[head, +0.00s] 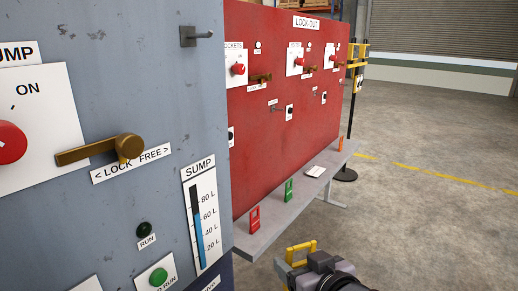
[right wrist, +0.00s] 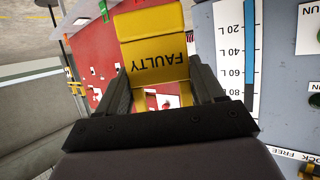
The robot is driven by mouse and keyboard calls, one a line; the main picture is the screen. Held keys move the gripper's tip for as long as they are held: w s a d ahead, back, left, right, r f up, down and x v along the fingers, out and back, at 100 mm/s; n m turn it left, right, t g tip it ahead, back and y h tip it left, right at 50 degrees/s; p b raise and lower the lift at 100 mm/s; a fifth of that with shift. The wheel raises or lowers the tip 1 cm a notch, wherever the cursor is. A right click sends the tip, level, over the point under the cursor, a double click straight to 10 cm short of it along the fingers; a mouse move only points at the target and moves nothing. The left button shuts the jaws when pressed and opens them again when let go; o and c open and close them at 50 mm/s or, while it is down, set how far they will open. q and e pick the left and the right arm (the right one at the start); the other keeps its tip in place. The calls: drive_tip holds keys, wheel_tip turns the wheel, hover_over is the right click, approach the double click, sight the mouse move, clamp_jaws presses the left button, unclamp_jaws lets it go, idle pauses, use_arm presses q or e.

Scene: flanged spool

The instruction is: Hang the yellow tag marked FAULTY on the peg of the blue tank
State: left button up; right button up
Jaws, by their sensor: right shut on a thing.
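The yellow tag (right wrist: 155,55) reads FAULTY, upside down in the right wrist view. My right gripper (right wrist: 160,88) is shut on it, with a dark finger on each side. In the head view the tag (head: 300,251) shows as a yellow frame at the tip of my right gripper (head: 304,263), low and right of the tank. The blue tank (head: 120,70) is the grey-blue panel at the left. Its peg (head: 200,36) sticks out from a dark plate near the top right corner, bare, well above the tag. My left gripper is not in view.
The tank carries a brass handle (head: 100,150), a red knob (head: 8,143) and a SUMP gauge (head: 203,215). Behind stands a red LOCK-OUT board (head: 270,135) with a grey shelf (head: 268,238) holding red, green and orange tags. Open floor lies right.

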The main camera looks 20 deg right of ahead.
drive_tip(key=w+a+r+n+y+p, duration=0.1)
drive_tip(key=w+a+r+n+y, duration=0.2)
drive_tip(key=r, duration=0.6)
drive_tip(key=w+a+r+n+y+p, duration=0.15)
drive_tip(key=w+r, duration=0.25)
drive_tip(key=r, duration=0.5)
drive_tip(key=s+a+r+n+g+y, duration=0.1)
drive_tip(key=s+r, duration=0.1)
drive_tip(key=r, duration=0.8)
drive_tip(key=s+r+n+g+y+p, duration=0.1)
drive_tip(key=s+r, duration=0.2)
drive_tip(key=r, duration=0.6)
drive_tip(key=shift+a+r+g+y, duration=0.35)
drive_tip(key=shift+a+g, duration=0.05)
